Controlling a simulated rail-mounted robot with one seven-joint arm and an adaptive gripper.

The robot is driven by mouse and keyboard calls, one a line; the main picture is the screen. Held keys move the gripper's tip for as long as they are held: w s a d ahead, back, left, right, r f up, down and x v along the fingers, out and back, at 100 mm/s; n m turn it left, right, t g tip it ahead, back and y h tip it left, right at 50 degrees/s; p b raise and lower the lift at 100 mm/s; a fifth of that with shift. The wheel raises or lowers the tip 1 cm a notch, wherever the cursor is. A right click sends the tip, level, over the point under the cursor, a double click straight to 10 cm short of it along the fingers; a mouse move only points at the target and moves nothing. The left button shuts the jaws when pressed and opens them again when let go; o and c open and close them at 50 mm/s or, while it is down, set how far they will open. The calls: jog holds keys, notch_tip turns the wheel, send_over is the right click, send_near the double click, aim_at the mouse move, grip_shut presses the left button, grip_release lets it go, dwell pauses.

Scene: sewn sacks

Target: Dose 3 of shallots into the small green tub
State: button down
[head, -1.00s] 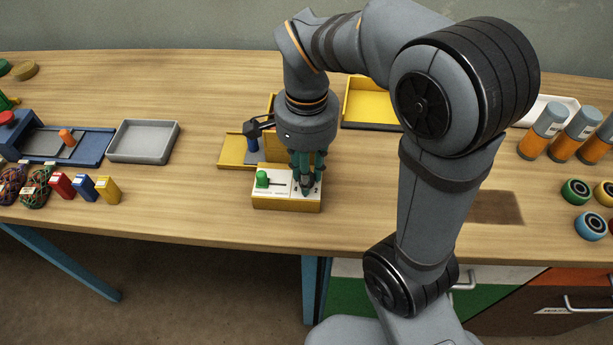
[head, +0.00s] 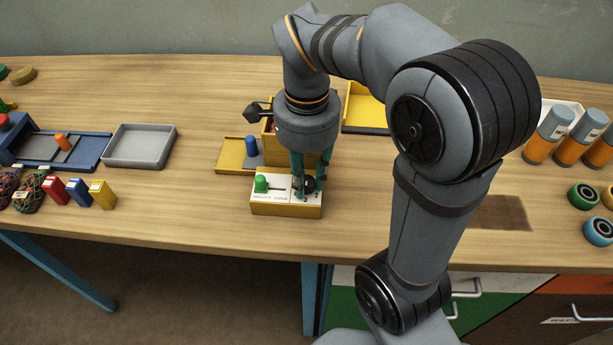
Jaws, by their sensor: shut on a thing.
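My gripper (head: 309,188) points straight down over the right part of a yellow control box with a white top (head: 284,209). Its green fingers are shut on a dark round dial (head: 308,184) on that top, which they partly hide. A green knob (head: 261,184) stands beside a slot on the box's left part. Behind the box is a yellow dispenser (head: 237,158) with a blue post, partly hidden by my wrist. I cannot make out a small green tub or name any shallots for certain.
Left are a grey tray (head: 140,146), a blue tray device (head: 85,150), net sacks (head: 29,192) and small red, blue and yellow boxes (head: 78,192). A yellow tray (head: 365,108) lies behind. Orange-grey bottles (head: 548,137) and rings (head: 583,196) stand right. The front middle is clear.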

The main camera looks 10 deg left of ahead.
aim_at(307, 180)
jog(key=shift+w, duration=0.15)
jog(key=c, duration=1.5)
grip_release()
jog(key=shift+o, duration=0.2)
notch_tip(307, 180, up, 12)
notch_tip(307, 180, down, 12)
